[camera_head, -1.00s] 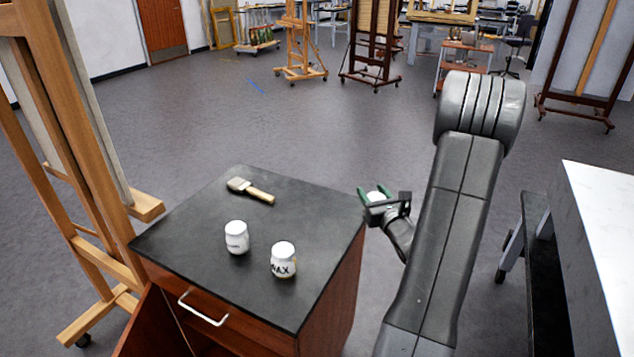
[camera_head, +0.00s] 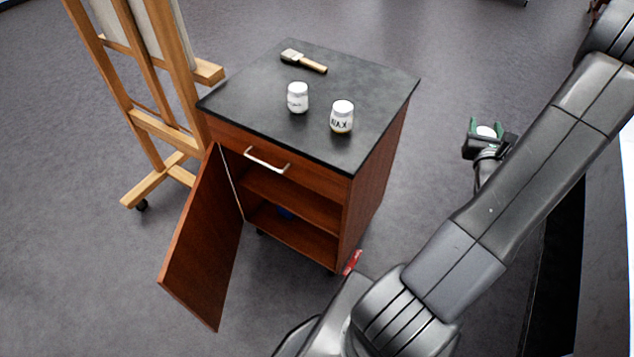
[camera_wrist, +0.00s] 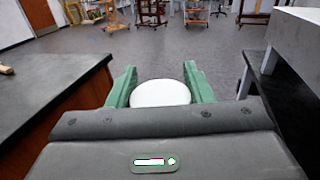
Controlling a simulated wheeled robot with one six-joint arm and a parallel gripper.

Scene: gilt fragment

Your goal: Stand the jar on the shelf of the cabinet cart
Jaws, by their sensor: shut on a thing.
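The cabinet cart (camera_head: 383,178) stands in the middle of the head view, with its door (camera_head: 203,240) swung open to the left. Its inner shelf (camera_head: 290,203) shows below the drawer. My gripper (camera_head: 486,131) is to the right of the cart, apart from it. In the wrist view my gripper (camera_wrist: 161,88) has its green fingers shut on a jar, whose round white lid (camera_wrist: 160,93) shows between them. The jar's white top also shows in the head view (camera_head: 487,131). Its lower body is hidden.
On the cart's black top are a white jar (camera_head: 298,98), a jar marked WAX (camera_head: 342,117) and a brush (camera_head: 304,61). A wooden easel (camera_head: 150,110) stands left of the cart. A pale-topped table (camera_wrist: 299,45) is close on the right.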

